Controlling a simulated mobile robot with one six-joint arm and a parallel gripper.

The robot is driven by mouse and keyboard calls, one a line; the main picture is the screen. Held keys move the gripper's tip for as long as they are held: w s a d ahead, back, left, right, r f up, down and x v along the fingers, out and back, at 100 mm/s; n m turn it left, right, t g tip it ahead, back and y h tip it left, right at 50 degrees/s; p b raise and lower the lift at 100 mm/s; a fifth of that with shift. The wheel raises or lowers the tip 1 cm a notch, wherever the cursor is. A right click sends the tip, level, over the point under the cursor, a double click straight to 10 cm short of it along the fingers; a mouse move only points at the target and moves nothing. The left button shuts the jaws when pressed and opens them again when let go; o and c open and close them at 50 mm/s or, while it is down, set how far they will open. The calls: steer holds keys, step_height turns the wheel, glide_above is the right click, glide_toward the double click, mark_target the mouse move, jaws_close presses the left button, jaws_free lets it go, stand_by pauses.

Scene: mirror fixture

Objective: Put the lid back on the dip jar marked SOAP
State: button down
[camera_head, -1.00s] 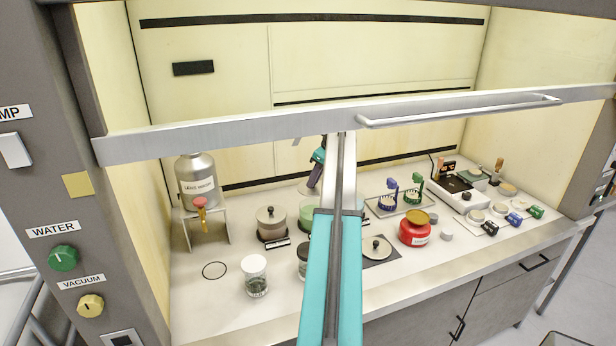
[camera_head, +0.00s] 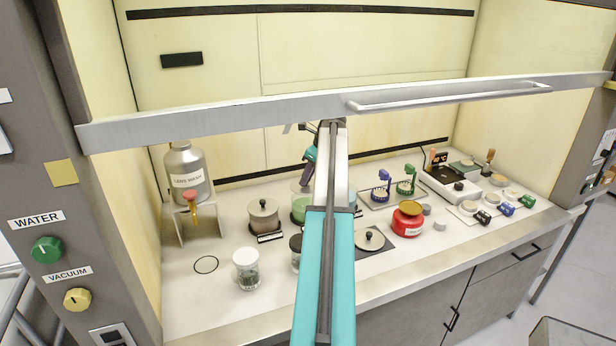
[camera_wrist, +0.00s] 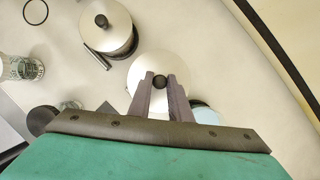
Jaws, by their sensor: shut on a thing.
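My gripper (camera_head: 303,180) hangs over the middle of the bench with its fingers down. It is shut on the black knob of a pale round lid (camera_wrist: 147,66). The held lid appears edge-on in the head view (camera_head: 299,187), just above a green jar (camera_head: 298,210); I cannot tell if they touch. In the wrist view the lid hides what is under it. A grey-brown jar (camera_head: 263,215) with its own knobbed lid stands to the left, with a label in front too small to read. A second pale knobbed lid (camera_head: 369,241) lies on a dark mat. No SOAP label is readable.
A clear glass jar with a white lid (camera_head: 246,270) stands in front, and a dark-topped jar (camera_head: 296,252) is partly behind my arm. A light blue jar (camera_wrist: 206,114) is right of the held lid. A red jar (camera_head: 407,222) stands right.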

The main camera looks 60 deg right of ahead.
mark_target(307, 186)
steer(key=shift+f+b, duration=0.5)
steer(key=shift+f, duration=1.4)
steer(key=shift+p, duration=0.75)
stand_by(0.4)
steer(key=shift+f+p, duration=0.2)
steer(key=shift+p, duration=0.4)
stand_by(1.9)
steer(key=c, duration=1.1)
jaws_free()
steer(key=shift+w+r, duration=0.1)
steer(key=shift+r+p, duration=2.5)
steer(key=shift+r, duration=0.95)
